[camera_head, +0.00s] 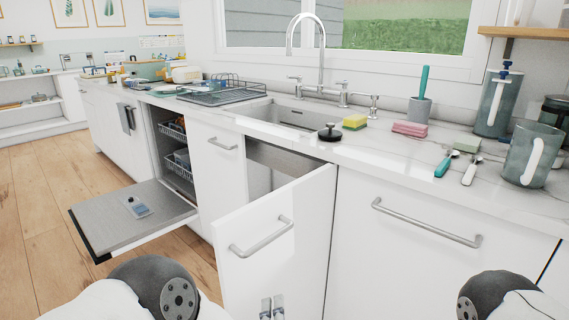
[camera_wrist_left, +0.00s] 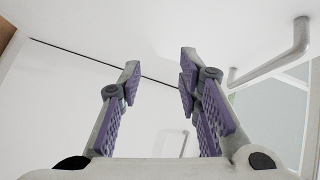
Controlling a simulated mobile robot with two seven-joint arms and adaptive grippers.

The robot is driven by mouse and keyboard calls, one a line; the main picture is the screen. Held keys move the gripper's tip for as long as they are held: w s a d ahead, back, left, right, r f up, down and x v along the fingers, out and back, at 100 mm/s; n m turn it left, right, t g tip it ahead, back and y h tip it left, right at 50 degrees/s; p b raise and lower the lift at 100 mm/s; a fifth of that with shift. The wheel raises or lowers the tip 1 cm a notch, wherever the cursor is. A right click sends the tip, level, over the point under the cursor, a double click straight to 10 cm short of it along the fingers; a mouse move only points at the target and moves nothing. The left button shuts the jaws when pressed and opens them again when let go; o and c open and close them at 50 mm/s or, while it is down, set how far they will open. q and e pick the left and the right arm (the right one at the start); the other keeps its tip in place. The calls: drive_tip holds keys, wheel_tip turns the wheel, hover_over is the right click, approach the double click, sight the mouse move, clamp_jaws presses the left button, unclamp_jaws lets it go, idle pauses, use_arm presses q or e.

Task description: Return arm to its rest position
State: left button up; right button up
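Dark round joints of both my arms show along the bottom of the head view. My right gripper is out of view.
The marble counter (camera_head: 400,165) holds a sponge (camera_head: 355,122), a dark sink stopper (camera_head: 329,133), brushes and a pitcher (camera_head: 530,155). Wooden floor (camera_head: 35,200) is clear at the left.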

use_arm(q)
drive_tip(key=s+a+f+n+g+h+p, duration=0.1)
drive_tip(key=s+a+f+n+g, duration=0.2)
drive_tip(key=s+a+f+g, duration=0.5)
drive_tip(key=s+a+f+n+g+h+p, duration=0.1)
drive_tip(key=s+a+f+n+g, duration=0.2)
drive_tip(key=s, duration=0.9)
drive_tip(key=s+a+r+n+g, duration=0.1)
drive_tip(key=s+a+n+g, duration=0.1)
drive_tip(key=s, duration=0.6)
drive_tip(key=s+a+r+n+g, duration=0.2)
drive_tip(key=s+a+n+g, duration=0.1)
drive_tip(key=s, duration=0.5)
drive_tip(key=s+a+r+n+g+y+p, duration=0.1)
drive_tip(key=s+a+r+n+g, duration=0.1)
drive_tip(key=s, duration=0.5)
drive_tip(key=a+n, duration=0.1)
drive_tip(key=a, duration=0.1)
drive_tip(key=shift+s+a+n, duration=0.3)
drive_tip(key=shift+s+a, duration=0.1)
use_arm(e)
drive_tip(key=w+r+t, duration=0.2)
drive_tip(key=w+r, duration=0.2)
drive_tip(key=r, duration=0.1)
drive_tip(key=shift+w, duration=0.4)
use_arm(q)
drive_tip(key=shift+w, duration=0.1)
drive_tip(key=shift+c, duration=0.2)
